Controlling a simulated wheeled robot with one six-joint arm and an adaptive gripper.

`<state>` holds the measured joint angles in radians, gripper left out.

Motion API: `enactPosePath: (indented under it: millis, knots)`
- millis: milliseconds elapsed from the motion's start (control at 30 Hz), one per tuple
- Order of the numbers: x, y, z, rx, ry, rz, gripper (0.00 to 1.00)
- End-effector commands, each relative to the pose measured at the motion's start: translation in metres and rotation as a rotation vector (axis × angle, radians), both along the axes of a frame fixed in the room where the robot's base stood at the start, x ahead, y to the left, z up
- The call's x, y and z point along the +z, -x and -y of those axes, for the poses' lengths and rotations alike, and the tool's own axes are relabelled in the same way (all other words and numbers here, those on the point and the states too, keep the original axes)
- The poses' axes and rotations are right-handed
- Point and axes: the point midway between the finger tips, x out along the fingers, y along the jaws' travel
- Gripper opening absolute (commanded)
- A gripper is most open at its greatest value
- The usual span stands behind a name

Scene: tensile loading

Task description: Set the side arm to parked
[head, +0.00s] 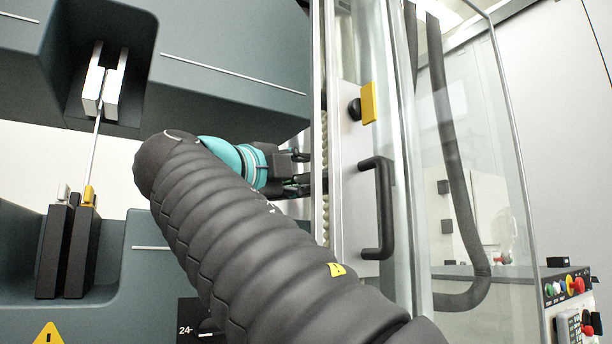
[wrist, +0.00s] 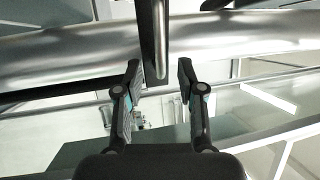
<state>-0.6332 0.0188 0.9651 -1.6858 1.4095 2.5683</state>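My gripper (head: 303,172) reaches right behind the frame of the clear door in the head view, and its fingertips are partly hidden there. In the wrist view my gripper (wrist: 158,72) is open, with its two fingers apart. I cannot tell for sure whether this bar is the side arm; no side arm shows clearly in the head view.
The testing machine's upper grip (head: 103,85) and lower grip (head: 68,245) hold a thin specimen (head: 96,150) at left. The clear door has a black handle (head: 380,208) and a yellow latch (head: 369,102). A control panel (head: 575,300) stands at lower right. A broad metal beam (wrist: 60,52) crosses the wrist view.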

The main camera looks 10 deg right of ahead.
Motion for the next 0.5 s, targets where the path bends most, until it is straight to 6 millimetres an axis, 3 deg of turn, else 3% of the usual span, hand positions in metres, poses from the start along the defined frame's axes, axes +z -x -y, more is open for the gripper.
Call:
enactPosePath:
  millis: [233,500]
  knots:
    - [0.009,-0.025,0.030,-0.005,0.000,0.000,0.39]
    - [0.012,-0.041,0.049,-0.001,-0.001,-0.001,0.39]
